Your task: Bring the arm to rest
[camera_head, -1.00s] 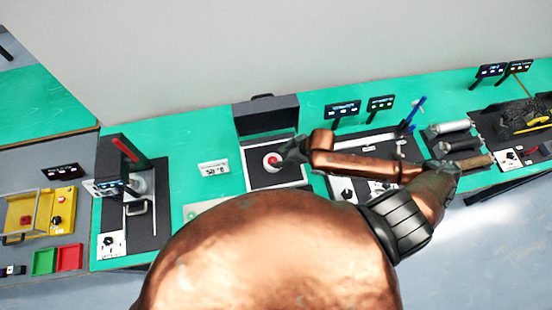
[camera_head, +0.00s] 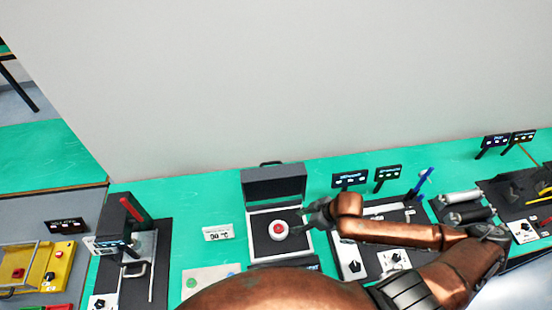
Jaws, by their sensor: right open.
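My right arm, copper-coloured, comes in from the lower right and reaches left across the bench. Its dark right gripper (camera_head: 306,220) is open and empty, just right of a red round button (camera_head: 278,230). The button sits in an open dark case (camera_head: 274,186) with its lid raised at the back. The gripper is small in the picture, and I cannot tell how high it is above the case. My left gripper is not in view.
The green bench (camera_head: 200,180) runs along a pale wall (camera_head: 280,80). A dark device with a red lever (camera_head: 132,210) and a yellow box (camera_head: 50,265) stand left. Small display panels (camera_head: 350,180), a blue handle (camera_head: 420,185) and grey cylinders (camera_head: 462,198) stand right.

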